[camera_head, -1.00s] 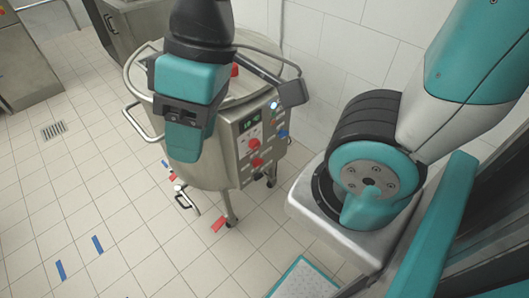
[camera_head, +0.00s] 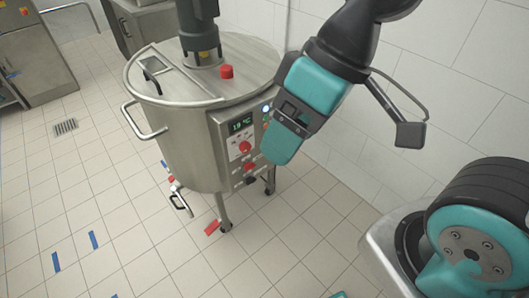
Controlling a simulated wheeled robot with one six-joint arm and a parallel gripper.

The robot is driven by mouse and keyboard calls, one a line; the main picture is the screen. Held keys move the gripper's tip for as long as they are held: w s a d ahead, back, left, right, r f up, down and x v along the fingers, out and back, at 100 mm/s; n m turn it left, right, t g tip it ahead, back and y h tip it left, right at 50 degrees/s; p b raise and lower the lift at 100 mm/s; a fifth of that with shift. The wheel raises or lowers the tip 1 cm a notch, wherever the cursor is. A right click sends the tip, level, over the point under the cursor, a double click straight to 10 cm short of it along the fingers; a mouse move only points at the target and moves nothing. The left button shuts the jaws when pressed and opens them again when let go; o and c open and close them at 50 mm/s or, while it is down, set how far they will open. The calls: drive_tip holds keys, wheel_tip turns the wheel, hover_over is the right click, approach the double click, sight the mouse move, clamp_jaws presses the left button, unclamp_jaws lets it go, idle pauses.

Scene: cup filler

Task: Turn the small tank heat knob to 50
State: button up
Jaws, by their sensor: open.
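The small tank (camera_head: 190,135) is a round steel vessel on wheeled legs, left of centre. Its control panel (camera_head: 229,153) faces front right, with a green display (camera_head: 240,125) that seems to read 19 °C. A red knob (camera_head: 244,146) sits below the display, on a pale plate with small markings too small to read. Another red control (camera_head: 250,167) and a black one (camera_head: 251,181) are lower down. My gripper (camera_head: 281,147) is open and empty, tilted downward in front of the panel's right side. It appears apart from the knobs and hides part of the panel's right edge.
A red button (camera_head: 226,71) sits on the tank lid, beside a dark upright motor column (camera_head: 198,25). A side handle (camera_head: 143,122) sticks out left. White tiled walls (camera_head: 455,85) stand close on the right. The tiled floor in front is open.

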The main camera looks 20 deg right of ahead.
drive_tip(key=w+a+f+t+y+b, duration=0.1)
drive_tip(key=w+f+t+b, duration=0.15)
drive_tip(key=f+b, duration=0.45)
drive_tip(key=w+f+t+y+b, duration=0.1)
drive_tip(key=w+f+b, duration=0.3)
drive_tip(key=f+b, duration=0.4)
drive_tip(key=m+t+h+b, duration=0.1)
drive_tip(key=m+t+b, duration=0.2)
drive_tip(key=t+b, duration=1.9)
approach(247, 148)
drive_tip(key=w+r+g, duration=0.2)
drive_tip(key=g, duration=0.1)
drive_tip(key=w+r+g, duration=0.2)
drive_tip(key=g, duration=0.1)
drive_tip(key=w+a+r+g, duration=0.1)
drive_tip(key=w+r+g, duration=0.1)
drive_tip(key=r+g, duration=0.1)
drive_tip(key=shift+w+a+b, duration=0.15)
drive_tip(key=shift+w+b, duration=0.05)
drive_tip(key=shift+b, duration=0.15)
drive_tip(key=shift+w+a+f, duration=0.1)
drive_tip(key=shift+w+f, duration=0.05)
drive_tip(key=shift+w, duration=0.35)
